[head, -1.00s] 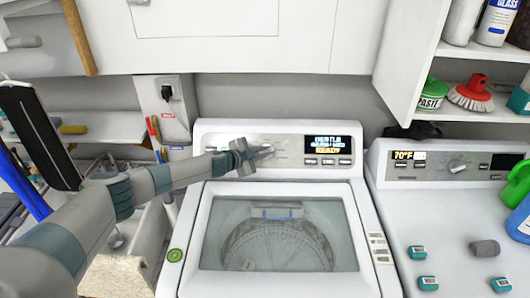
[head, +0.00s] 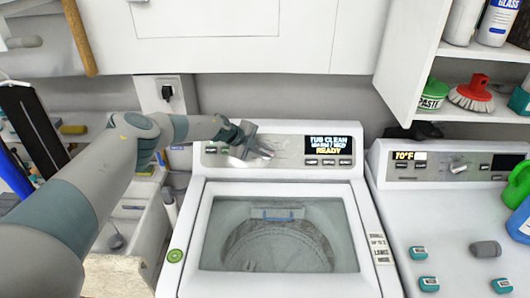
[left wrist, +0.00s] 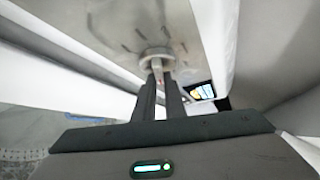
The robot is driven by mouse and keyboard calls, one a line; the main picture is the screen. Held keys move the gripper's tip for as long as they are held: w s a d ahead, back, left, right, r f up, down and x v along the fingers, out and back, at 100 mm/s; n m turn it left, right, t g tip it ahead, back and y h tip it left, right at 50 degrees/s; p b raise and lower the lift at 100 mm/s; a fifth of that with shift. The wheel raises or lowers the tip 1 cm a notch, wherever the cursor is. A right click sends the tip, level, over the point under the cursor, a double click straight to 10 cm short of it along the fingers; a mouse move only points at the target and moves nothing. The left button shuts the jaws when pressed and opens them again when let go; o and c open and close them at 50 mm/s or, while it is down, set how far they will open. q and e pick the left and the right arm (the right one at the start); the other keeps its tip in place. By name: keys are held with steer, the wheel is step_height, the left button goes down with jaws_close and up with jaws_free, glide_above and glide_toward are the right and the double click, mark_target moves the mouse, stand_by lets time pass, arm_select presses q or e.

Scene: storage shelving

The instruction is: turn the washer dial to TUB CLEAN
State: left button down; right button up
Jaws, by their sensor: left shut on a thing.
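The washer (head: 190,230) stands in the middle of the head view, with a glass lid. Its display (head: 328,146) reads TUB CLEAN on the top line and READY on the bottom line; the middle line is hard to read. My left gripper (head: 264,150) is at the control panel, left of the display, and largely hides the dial there. In the left wrist view the round dial (left wrist: 156,56) sits at the tips of my left gripper (left wrist: 158,80), which is shut on it. My right gripper is not in view.
A second machine (head: 385,200) with its own knob (head: 458,165) stands to the right, with several small teal items on top. A white cabinet (head: 230,40) hangs above. An open shelf (head: 470,110) with a brush is at upper right. A sink (head: 140,225) is at left.

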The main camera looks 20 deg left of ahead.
arm_select(q)
steer(key=shift+d+m+g, duration=0.15)
steer(key=shift+m+g, duration=0.35)
steer(key=shift+m, duration=0.3)
steer(key=c, duration=1.8)
jaws_free()
steer(key=shift+r, duration=0.1)
steer(key=shift+v, duration=1.1)
steer(key=b+v, duration=0.2)
steer(key=v, duration=0.5)
steer(key=b+v, duration=0.2)
steer(key=v, duration=0.6)
steer(key=shift+d+r, duration=0.1)
steer(key=shift+d, duration=0.2)
